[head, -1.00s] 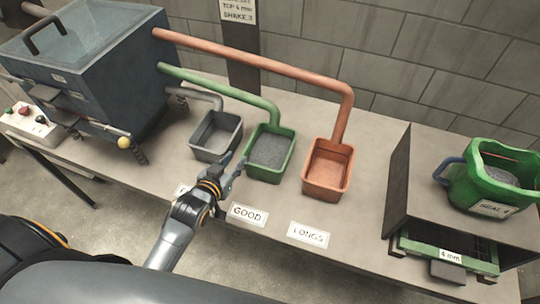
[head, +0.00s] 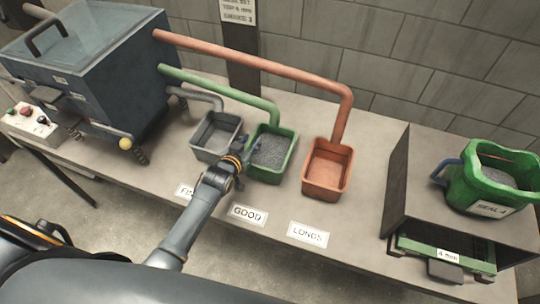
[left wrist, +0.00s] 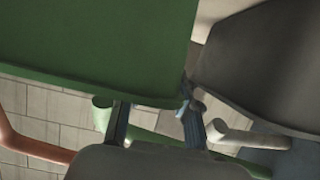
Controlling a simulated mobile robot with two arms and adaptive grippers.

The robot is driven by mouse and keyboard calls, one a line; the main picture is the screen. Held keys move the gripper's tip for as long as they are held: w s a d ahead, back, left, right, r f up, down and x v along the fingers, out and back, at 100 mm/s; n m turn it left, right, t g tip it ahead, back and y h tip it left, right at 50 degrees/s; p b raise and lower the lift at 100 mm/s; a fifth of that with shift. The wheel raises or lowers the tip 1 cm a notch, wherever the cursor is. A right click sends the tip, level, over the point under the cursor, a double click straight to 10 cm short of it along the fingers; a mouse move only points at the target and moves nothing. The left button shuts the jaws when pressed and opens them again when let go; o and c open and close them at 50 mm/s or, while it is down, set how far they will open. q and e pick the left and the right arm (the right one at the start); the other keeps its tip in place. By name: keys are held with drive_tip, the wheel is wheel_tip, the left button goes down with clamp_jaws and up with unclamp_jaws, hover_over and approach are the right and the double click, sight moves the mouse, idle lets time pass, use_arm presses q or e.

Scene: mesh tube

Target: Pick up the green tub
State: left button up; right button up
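The green tub (head: 270,170), filled with grey granules, stands upright on the bench between the grey tub and the orange tub, behind the GOOD label. My left gripper (head: 247,150) is at its left rim, by the gap to the grey tub. In the left wrist view the green tub (left wrist: 90,45) fills the upper left. There my left gripper (left wrist: 156,112) has its fingers apart; one tip is hidden behind the tub's edge and the other shows in the gap between the tubs. I cannot tell whether they touch it. My right gripper is not in view.
The grey tub (head: 217,138) stands close on the left, the orange tub (head: 325,185) on the right. A green pipe (head: 222,90) ends over the green tub. A larger green container (head: 480,205) stands at the far right.

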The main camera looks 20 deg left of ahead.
use_arm(q)
drive_tip(key=shift+x, duration=0.8)
clamp_jaws()
drive_tip(key=shift+r, duration=0.15)
drive_tip(key=shift+r, duration=0.1)
